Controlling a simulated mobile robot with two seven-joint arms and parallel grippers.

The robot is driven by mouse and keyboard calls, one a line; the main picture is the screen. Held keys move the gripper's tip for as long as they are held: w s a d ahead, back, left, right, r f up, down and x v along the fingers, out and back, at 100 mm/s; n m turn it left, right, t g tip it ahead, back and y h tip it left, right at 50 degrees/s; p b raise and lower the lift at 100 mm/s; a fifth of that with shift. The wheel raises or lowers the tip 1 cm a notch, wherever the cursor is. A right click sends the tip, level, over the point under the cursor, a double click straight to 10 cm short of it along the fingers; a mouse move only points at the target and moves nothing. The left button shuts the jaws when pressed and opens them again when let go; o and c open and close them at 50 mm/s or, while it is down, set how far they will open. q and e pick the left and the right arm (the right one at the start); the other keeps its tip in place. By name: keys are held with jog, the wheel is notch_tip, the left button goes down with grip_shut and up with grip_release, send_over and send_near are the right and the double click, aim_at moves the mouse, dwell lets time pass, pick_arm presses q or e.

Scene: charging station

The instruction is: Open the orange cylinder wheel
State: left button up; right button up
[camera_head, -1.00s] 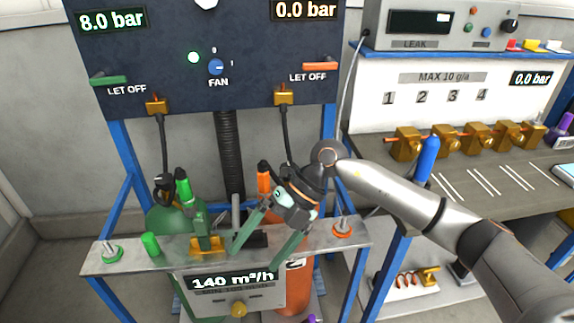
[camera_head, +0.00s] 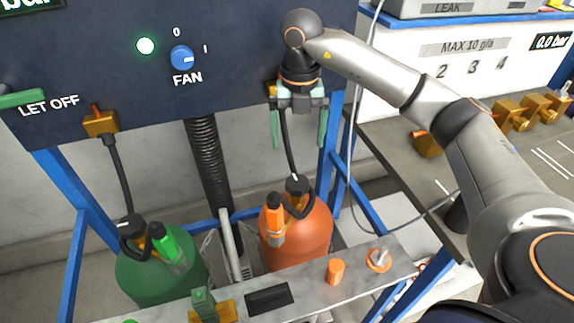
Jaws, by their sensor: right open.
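The orange cylinder (camera_head: 310,245) stands behind the metal rail at the lower middle. An upright orange handle (camera_head: 275,218), which looks like its wheel, sits on its front left; a black fitting (camera_head: 297,187) and hose are on top. My right gripper (camera_head: 299,142) hangs in front of the dark panel, above the cylinder, with its two green fingers pointing down and spread apart. It is apart from the orange handle. The hose passes between or behind the fingers; I cannot tell which. My left gripper is not in view.
A green cylinder (camera_head: 150,275) stands at the left. The metal rail (camera_head: 350,290) in front carries an orange cap (camera_head: 336,271) and an orange-based fitting (camera_head: 379,260). Blue frame posts (camera_head: 78,235) flank the cylinders. The dark panel (camera_head: 110,60) has a fan knob (camera_head: 182,58).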

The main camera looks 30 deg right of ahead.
aim_at(297, 181)
jog(key=f, duration=1.1)
jog(key=shift+s, duration=0.2)
jog(key=shift+f, duration=0.55)
jog(key=c, duration=1.3)
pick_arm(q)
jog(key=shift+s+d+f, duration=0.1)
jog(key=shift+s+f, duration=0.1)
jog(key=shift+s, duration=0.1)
